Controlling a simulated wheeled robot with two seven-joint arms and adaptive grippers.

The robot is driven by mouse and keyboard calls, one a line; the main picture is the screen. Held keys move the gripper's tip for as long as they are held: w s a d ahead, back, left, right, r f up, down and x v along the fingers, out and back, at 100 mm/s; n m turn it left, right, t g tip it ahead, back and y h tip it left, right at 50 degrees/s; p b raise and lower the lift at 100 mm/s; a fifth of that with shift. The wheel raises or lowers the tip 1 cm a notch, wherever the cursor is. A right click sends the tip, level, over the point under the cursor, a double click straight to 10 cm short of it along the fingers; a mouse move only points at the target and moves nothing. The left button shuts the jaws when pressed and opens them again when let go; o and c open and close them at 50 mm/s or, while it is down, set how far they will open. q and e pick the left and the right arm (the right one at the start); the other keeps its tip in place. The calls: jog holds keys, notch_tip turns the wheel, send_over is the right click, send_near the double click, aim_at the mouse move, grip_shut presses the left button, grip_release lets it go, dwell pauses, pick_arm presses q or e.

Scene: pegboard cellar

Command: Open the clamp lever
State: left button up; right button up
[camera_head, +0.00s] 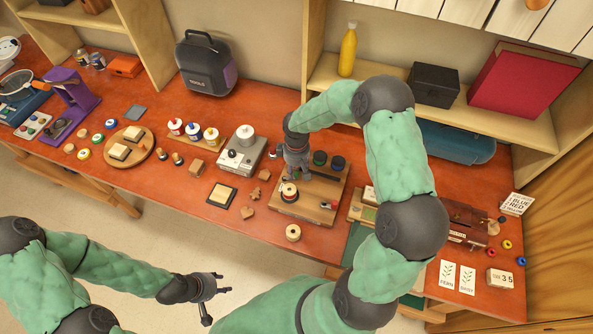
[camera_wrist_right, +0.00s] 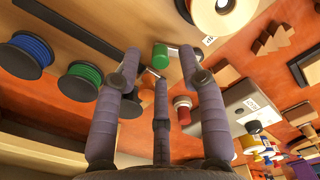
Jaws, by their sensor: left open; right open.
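A wooden board (camera_head: 327,190) on the bench carries spools and a fixture largely hidden by my right gripper (camera_head: 296,172). In the right wrist view, a short green cylinder (camera_wrist_right: 160,57) beside a grey metal bar shows between the fingertips of my right gripper (camera_wrist_right: 159,68); it looks like the clamp lever's grip, but I cannot be sure. The three fingers are spread, and I see nothing held. Whether they touch the cylinder is unclear. My left gripper (camera_head: 217,293) is open and empty, low in front of the bench, over the floor.
Green (camera_wrist_right: 84,80) and blue spools (camera_wrist_right: 22,60) stand close to the right fingers. A cream spool (camera_head: 289,192) sits on the board's front left. A grey box device (camera_head: 242,153) stands left of the board. A yellow bottle (camera_head: 347,50) stands on the shelf behind.

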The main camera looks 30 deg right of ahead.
aim_at(296, 173)
notch_tip(296, 173, up, 11)
jog(key=shift+f, duration=0.2)
jog(key=shift+f, duration=0.1)
dwell(0.5)
